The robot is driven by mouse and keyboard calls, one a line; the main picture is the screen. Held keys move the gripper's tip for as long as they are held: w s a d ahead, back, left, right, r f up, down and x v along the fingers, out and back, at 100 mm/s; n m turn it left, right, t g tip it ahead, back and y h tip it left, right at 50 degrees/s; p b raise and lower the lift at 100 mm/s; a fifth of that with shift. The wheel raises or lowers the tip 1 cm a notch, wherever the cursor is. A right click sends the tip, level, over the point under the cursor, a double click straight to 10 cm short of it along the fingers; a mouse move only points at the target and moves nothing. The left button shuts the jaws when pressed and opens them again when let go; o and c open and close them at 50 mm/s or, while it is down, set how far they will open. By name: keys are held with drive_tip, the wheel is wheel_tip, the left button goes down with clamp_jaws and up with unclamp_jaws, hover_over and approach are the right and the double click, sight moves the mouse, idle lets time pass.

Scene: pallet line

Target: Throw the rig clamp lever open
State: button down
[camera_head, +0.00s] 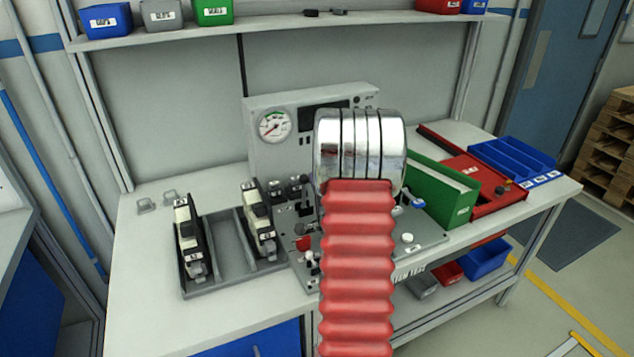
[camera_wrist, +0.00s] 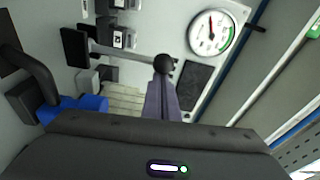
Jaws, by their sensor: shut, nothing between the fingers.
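The rig clamp lever (camera_wrist: 135,54) appears in the wrist view as a grey rod with a round black ball knob at its right end and a dark block at its left end. My gripper (camera_wrist: 162,85) is shut and empty. Its fingertips are right at the knob in the picture; I cannot tell if they touch it. In the head view my red arm and chrome wrist cover the gripper and the middle of the rig, and I cannot make out the lever there. The rig's grey base plate (camera_head: 430,236) shows to the right of the arm.
The gauge panel (camera_head: 262,160) stands behind the rig. A grey tray (camera_head: 222,262) with black-and-white units sits left. A green bin (camera_head: 440,190), a red case (camera_head: 490,180) and a blue bin (camera_head: 515,160) stand right. The bench front left (camera_head: 150,310) is clear.

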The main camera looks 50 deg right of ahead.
sight(304, 180)
drive_tip(key=a+n, duration=0.1)
drive_tip(key=w+a+n, duration=0.1)
drive_tip(key=a+n, duration=0.1)
drive_tip(key=shift+w+r, duration=0.2)
drive_tip(key=shift+w+a+f, duration=0.1)
drive_tip(key=shift+w+a, duration=0.2)
drive_tip(key=shift+a, duration=0.3)
drive_tip(key=shift+s, duration=0.1)
